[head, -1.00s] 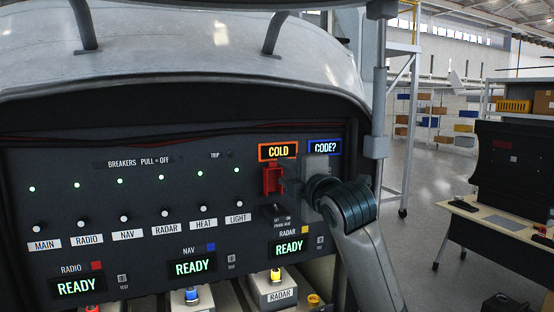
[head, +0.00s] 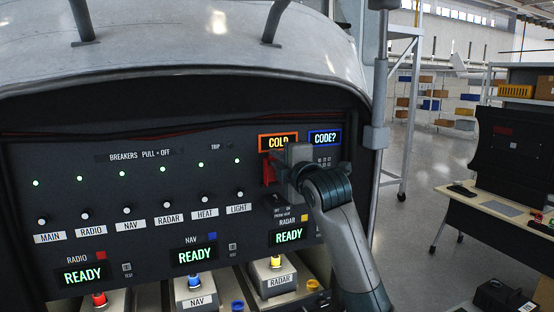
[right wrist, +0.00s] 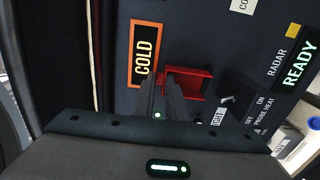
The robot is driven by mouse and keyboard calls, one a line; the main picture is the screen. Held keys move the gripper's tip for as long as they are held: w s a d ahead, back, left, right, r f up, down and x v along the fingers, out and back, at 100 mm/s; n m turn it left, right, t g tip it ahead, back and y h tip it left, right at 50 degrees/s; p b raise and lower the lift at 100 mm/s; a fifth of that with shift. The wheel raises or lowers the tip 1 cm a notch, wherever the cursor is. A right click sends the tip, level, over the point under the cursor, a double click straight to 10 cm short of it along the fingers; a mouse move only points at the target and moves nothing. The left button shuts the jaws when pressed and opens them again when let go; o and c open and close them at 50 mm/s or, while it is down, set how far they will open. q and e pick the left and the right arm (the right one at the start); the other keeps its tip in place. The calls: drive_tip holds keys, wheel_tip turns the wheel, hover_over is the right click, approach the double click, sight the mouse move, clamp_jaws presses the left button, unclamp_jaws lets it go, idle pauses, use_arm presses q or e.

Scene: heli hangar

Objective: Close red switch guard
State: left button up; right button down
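The red switch guard (head: 267,168) sits on the dark panel just below the orange-framed COLD display (head: 278,142). In the head view my right gripper (head: 277,166) is in front of the guard and hides much of it. In the right wrist view the guard (right wrist: 197,82) shows as a red open frame standing out from the panel. My right gripper's fingers (right wrist: 166,80) are close together, look shut, and their tips are at the guard's edge by the COLD display (right wrist: 146,55). Whether they touch it, I cannot tell. My left gripper is not in view.
A blue-framed CODE? display (head: 324,138) is right of COLD. Breaker knobs (head: 123,214) and READY displays (head: 83,275) fill the panel's left and lower parts. A PROBE HEAT switch (right wrist: 228,102) is close beside the guard. A grey post (head: 378,90) stands right of the panel.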

drive_tip(key=s+f+t+b, duration=0.1)
drive_tip(key=b, duration=0.3)
drive_tip(key=s+f+t+y+b, duration=0.1)
drive_tip(key=t+b, duration=0.1)
drive_tip(key=b, duration=0.2)
drive_tip(key=s+d+f+t+b, duration=0.1)
drive_tip(key=t+b, duration=0.1)
drive_tip(key=b, duration=0.3)
drive_tip(key=shift+f+y, duration=0.25)
drive_tip(key=shift+y, duration=0.05)
drive_tip(key=shift+s+d+f+b, duration=0.1)
drive_tip(key=shift+s+f+b, duration=0.15)
drive_tip(key=shift+s+b, duration=0.25)
drive_tip(key=shift+f, duration=0.1)
drive_tip(key=c, duration=1.8)
unclamp_jaws()
drive_tip(key=shift+w, duration=0.1)
